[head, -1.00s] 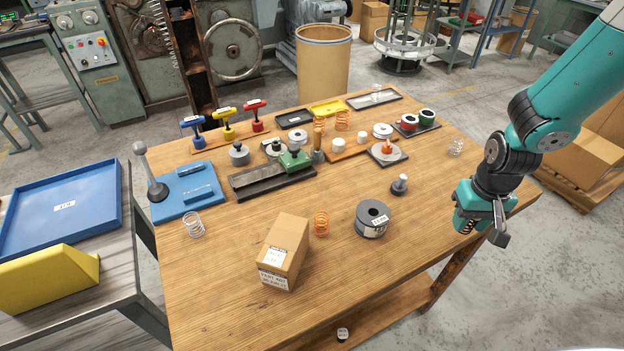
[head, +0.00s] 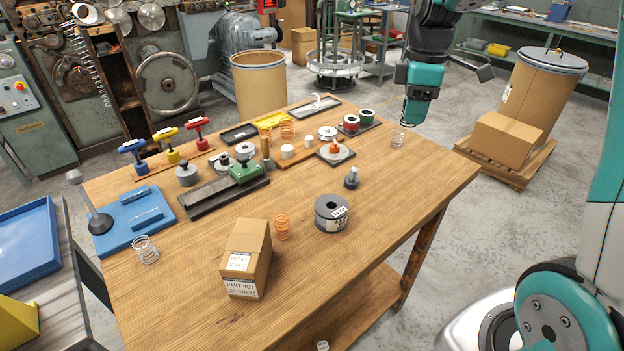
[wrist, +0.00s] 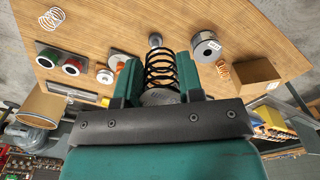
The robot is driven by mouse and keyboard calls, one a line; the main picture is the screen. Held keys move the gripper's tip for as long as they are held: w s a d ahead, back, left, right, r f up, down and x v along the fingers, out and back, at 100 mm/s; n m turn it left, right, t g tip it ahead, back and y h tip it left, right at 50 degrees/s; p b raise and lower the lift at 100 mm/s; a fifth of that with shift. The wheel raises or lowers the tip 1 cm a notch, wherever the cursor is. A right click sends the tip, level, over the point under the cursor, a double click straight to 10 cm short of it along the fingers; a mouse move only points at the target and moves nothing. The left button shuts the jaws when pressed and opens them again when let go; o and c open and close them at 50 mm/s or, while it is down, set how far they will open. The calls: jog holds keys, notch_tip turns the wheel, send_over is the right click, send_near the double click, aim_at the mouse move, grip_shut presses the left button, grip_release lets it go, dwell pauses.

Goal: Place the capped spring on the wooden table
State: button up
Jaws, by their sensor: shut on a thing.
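My gripper (head: 412,115) hangs over or just beyond the back right edge of the wooden table (head: 310,265); its height above the top is hard to tell. In the wrist view, my gripper's green fingers (wrist: 158,80) are shut on a black coil spring (wrist: 160,62) with a grey round cap at its near end. The spring's far end sticks out past the fingers, with table wood behind it.
A loose silver spring (head: 397,138) stands near the right edge, close below my gripper. The red and green spools (head: 358,121), grey stud (head: 352,178), grey reel (head: 331,212), orange spring (head: 282,227) and carton (head: 248,257) stand around. The table's front right is clear.

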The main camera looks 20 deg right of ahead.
aim_at(393, 200)
notch_tip(393, 200, down, 20)
jog(key=shift+r+p, duration=0.1)
jog(key=shift+p, duration=0.3)
jog(key=o, duration=0.9)
jog(key=shift+f, duration=0.2)
notch_tip(393, 200, up, 12)
jog(key=r+b, duration=0.1)
jog(key=s+a+r+m+y, duration=0.1)
jog(key=s+a+r, duration=0.25)
jog(key=a, duration=0.25)
jog(key=s+a+r+m+y, duration=0.1)
jog(key=s+a+r, duration=0.1)
jog(key=s+a, duration=0.35)
jog(key=s+a+r+m+y, duration=0.2)
jog(key=s+a+r, duration=0.1)
jog(key=s+a, duration=0.8)
jog(key=shift+s+r+m, duration=0.15)
jog(key=shift+s+m, duration=0.15)
jog(key=shift+s, duration=0.9)
